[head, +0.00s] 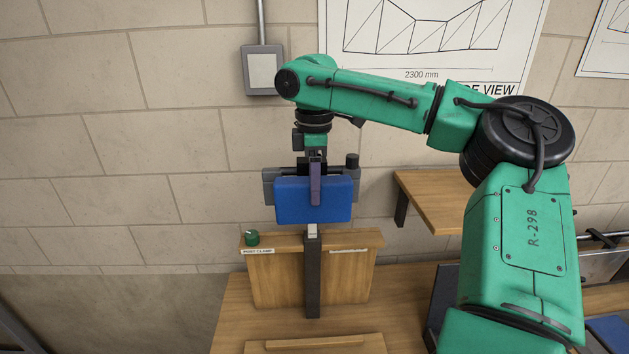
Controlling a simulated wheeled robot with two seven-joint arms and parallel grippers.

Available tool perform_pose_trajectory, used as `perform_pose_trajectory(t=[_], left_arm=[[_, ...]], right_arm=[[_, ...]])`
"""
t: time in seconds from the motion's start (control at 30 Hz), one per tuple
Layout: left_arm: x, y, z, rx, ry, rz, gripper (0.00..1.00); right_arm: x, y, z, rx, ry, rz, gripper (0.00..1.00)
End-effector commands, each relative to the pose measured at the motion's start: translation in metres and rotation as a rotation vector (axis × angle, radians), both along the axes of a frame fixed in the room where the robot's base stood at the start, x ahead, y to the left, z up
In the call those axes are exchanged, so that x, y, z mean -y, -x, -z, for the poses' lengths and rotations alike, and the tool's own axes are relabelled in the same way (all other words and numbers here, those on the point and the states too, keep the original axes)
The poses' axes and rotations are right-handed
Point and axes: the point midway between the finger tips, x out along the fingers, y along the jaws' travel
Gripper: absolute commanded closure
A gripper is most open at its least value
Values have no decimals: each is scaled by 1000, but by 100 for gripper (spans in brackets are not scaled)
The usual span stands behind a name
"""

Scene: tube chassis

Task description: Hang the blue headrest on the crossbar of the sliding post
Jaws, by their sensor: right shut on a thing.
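The blue headrest (291,201) hangs upright under my right gripper (315,158), which points straight down and is shut on it. A purple strap-like piece (316,186) runs down the front of the headrest. The sliding post (312,277) is dark, with a lighter grey inner section (312,230) showing just below the headrest. A dark grey bar, seemingly the crossbar (268,184), shows at the left and right edges of the headrest, its middle hidden behind it. I cannot tell whether the headrest touches or rests on the bar. My left gripper is out of view.
The post stands in front of a wooden panel (345,280) on the bench (235,310). A green knob (251,238) sits on the panel's top left, above a "POST CLAMP" label (258,251). A wooden shelf (435,200) is to the right. A brick wall (150,150) is behind.

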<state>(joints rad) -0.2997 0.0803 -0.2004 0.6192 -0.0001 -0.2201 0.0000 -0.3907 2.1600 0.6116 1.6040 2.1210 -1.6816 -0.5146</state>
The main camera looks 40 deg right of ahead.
Motion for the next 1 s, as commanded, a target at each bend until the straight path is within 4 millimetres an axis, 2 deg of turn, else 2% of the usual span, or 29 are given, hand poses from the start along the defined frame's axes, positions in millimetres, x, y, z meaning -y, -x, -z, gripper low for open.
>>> perform_pose_trajectory(t=[0.2, 0.23, 0.3, 1.0], left_arm=[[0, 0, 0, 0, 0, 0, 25], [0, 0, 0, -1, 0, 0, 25], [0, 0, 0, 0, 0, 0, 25], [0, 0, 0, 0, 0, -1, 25]], right_arm=[[0, 0, 0, 1, 1, 1, 100], [0, 0, 0, 1, 1, 1, 40], [0, 0, 0, 1, 1, 1, 13], [0, 0, 0, 2, 1, 2, 13]])
